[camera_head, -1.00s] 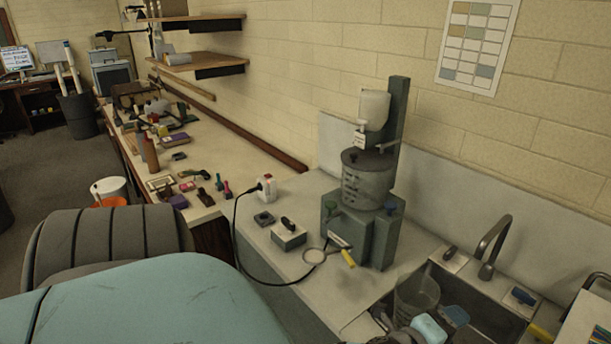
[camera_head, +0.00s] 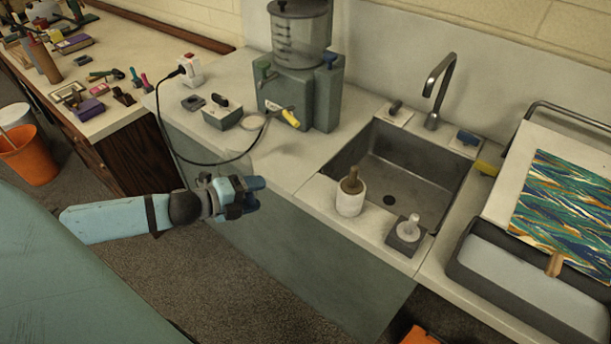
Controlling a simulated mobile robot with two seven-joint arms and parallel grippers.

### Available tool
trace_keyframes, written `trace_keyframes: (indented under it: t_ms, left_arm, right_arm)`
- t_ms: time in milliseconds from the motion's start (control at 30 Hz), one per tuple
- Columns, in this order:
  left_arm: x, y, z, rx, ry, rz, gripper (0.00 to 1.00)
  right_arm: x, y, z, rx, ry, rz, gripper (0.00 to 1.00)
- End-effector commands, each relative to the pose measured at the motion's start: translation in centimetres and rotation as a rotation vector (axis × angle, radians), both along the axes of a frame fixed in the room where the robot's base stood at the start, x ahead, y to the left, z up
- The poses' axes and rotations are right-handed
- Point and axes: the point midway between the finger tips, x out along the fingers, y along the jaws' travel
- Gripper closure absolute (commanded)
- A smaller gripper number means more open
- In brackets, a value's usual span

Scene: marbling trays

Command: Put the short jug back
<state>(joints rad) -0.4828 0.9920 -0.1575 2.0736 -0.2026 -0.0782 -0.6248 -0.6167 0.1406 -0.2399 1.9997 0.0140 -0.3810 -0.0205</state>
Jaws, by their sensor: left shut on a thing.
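My left gripper (camera_head: 250,193) reaches in from the left, out in front of the counter's edge. It is shut on a faint, see-through vessel that looks like the clear jug (camera_head: 237,165). The jug shows just above the fingers against the counter front, and its lower part is hidden by the gripper. I cannot tell its height or exact tilt. My right gripper is not in view.
At the front stand a white pot (camera_head: 350,200) and a grey block (camera_head: 405,235). A tray (camera_head: 465,265) lies right.

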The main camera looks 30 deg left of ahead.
Motion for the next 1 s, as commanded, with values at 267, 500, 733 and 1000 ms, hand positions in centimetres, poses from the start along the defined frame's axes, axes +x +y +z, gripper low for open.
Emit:
trace_keyframes:
  t_ms: [267,500,733,1000]
  left_arm:
    - [4.2,-1.9,0.5,0.003,-0.007,0.001,0.81]
    - [8.0,-3.8,0.5,0.001,-0.006,0.002,0.81]
    - [11.4,-5.4,0.5,0.002,-0.005,0.003,0.81]
    - [13.3,-6.4,0.4,0.001,-0.004,0.002,0.81]
  right_arm:
    - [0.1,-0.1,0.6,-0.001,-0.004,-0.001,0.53]
    - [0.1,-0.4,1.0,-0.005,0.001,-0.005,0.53]
    - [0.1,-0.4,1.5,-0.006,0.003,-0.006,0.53]
    - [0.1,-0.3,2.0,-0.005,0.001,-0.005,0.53]
